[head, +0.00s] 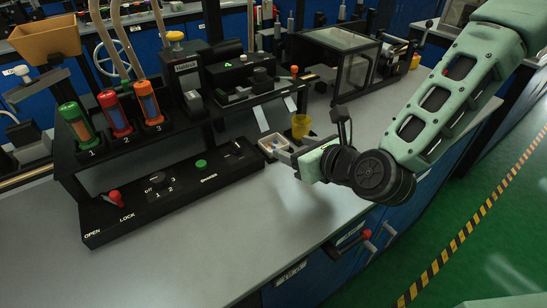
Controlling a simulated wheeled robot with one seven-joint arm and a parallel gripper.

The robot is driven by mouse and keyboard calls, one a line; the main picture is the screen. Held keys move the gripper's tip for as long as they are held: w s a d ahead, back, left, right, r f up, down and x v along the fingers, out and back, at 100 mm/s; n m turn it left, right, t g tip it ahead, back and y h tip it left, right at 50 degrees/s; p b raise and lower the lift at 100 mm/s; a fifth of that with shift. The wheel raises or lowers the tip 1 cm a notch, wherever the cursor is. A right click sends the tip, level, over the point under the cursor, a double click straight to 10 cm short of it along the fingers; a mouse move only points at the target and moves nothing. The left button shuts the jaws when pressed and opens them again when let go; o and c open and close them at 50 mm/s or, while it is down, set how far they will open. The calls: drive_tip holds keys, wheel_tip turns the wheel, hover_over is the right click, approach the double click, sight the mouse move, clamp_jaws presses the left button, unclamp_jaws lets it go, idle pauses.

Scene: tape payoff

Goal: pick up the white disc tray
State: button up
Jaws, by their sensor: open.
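A small white tray (264,147) with small items in it sits on the grey bench top, just right of the black control panel. I take it to be the white disc tray; its contents are too small to tell. My gripper (286,160) reaches in from the right, low over the bench, with its fingers pointing left toward the tray. It is open. The fingertips are close beside the tray's right side and partly overlap it in the picture. I cannot tell whether they touch it. No other view shows the gap between the fingers.
A clear-walled box (342,55) stands at the back. The front of the bench top (210,255) is bare.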

sight(268, 138)
drive_tip(key=p+x, duration=0.1)
drive_tip(key=x, duration=0.3)
drive_tip(key=shift+p+x, duration=0.5)
drive_tip(key=shift+x, duration=2.55)
drive_tip(key=shift+d, duration=0.1)
drive_tip(key=c, duration=0.6)
